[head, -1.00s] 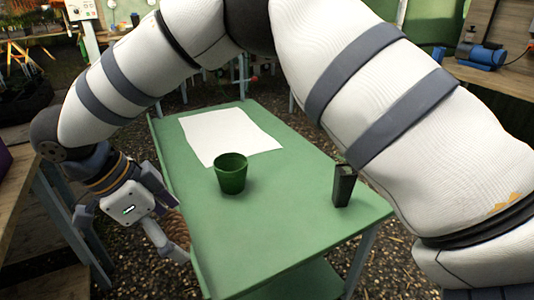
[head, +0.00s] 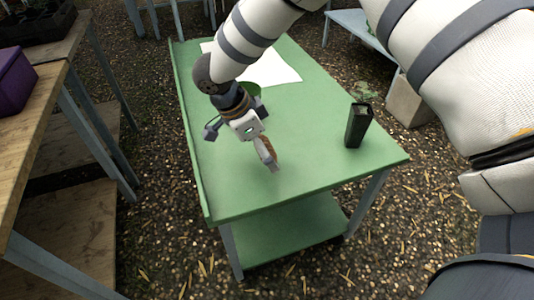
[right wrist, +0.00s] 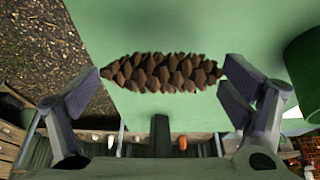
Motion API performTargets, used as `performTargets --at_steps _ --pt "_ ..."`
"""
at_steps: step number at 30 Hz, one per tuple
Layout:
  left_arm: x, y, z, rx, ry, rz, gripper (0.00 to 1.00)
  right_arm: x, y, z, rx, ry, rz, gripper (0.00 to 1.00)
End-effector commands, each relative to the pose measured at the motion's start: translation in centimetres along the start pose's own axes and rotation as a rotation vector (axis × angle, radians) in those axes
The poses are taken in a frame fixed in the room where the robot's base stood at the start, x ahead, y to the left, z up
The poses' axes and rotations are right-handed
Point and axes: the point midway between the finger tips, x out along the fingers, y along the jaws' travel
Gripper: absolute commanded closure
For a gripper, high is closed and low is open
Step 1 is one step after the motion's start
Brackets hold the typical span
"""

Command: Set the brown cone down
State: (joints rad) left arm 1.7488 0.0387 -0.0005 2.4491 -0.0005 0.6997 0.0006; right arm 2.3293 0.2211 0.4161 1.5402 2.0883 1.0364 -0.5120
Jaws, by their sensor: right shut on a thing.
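The brown cone (right wrist: 162,72) is a scaly pine cone. It lies crosswise between the two fingers of my right gripper (head: 248,142), which are shut on its ends in the right wrist view. In the head view only a sliver of brown shows by the finger; the gripper hides the rest. The gripper is over the near-left part of the green table (head: 310,165). Whether the cone touches the tabletop I cannot tell. My left gripper is not in view.
A green pot (head: 251,89) stands just behind my right gripper, partly hidden. A white sheet (head: 283,70) lies at the table's far part. A dark upright box (head: 358,125) stands near the right edge. The table's near middle is clear. A wooden bench (head: 30,110) is at left.

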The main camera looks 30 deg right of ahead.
Motion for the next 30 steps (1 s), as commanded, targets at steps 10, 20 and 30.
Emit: performTargets --at_steps 10,20,30 --pt "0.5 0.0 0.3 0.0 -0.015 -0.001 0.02 4.4 -0.3 0.8 -0.001 0.0 -0.001 0.33" --pt "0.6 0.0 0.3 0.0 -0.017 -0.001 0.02 4.6 -0.3 0.9 0.0 0.0 -0.002 0.01" --pt "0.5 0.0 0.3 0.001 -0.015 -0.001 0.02 4.4 -0.3 0.8 0.001 0.0 -0.003 0.0"
